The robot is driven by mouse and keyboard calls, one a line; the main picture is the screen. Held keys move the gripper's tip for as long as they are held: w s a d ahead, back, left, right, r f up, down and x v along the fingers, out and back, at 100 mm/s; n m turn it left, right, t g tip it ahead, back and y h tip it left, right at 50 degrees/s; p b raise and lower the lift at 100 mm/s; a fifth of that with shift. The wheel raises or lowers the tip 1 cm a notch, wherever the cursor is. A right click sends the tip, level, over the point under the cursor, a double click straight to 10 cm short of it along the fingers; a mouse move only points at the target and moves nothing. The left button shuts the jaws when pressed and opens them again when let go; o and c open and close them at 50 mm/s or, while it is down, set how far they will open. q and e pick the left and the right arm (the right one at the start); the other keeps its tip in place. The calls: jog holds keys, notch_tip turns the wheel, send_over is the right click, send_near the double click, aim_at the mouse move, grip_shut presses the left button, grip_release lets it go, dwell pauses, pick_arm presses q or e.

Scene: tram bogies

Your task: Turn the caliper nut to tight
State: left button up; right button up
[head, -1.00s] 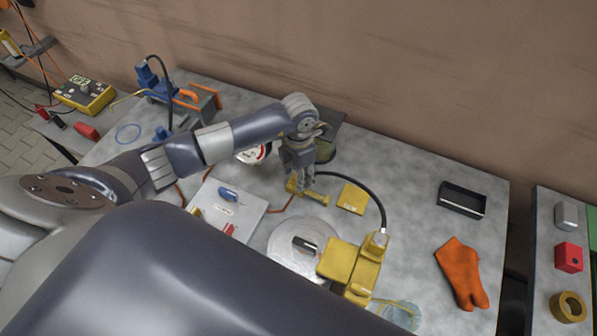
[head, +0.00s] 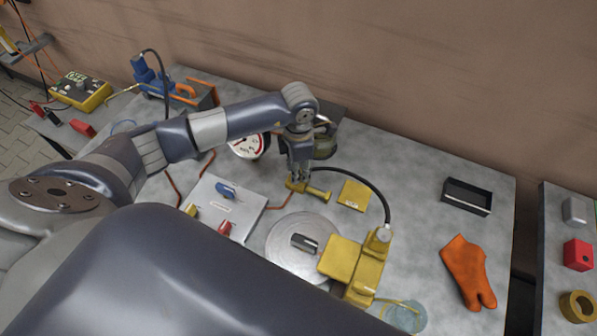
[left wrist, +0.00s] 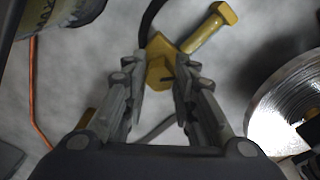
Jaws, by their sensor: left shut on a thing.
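A yellow piece with a blocky head and a short bar, which I take to be the caliper nut (head: 318,192), is low over or on the grey table. In the left wrist view its head (left wrist: 160,72) sits between my fingers, with a dark mark on it, and its bar points up and right. My left gripper (head: 299,178) points down and is shut on the head; it also shows in the left wrist view (left wrist: 160,80). The yellow caliper (head: 350,262) stands over a grey disc (head: 285,255), right of the gripper. My right gripper is not in view.
A black hose (head: 375,190) arches behind the gripper to the caliper. A gauge (head: 247,146) and a dark green round can (head: 325,143) stand close by. A panel with coloured levers (head: 220,207), a yellow plate (head: 354,195), a black tray (head: 467,196) and an orange glove (head: 466,270) lie around.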

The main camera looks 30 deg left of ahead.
pick_arm(q)
jog(key=m+b, duration=0.8)
jog(key=shift+f, duration=0.2)
jog(key=shift+r+m+b, duration=0.2)
jog(key=shift+m+b, duration=1.1)
jog(key=shift+b, duration=0.2)
jog(key=o, duration=1.1)
jog(key=shift+c, duration=0.2)
jog(key=shift+r, duration=0.2)
notch_tip(320, 180, up, 12)
jog(key=shift+f, duration=0.15)
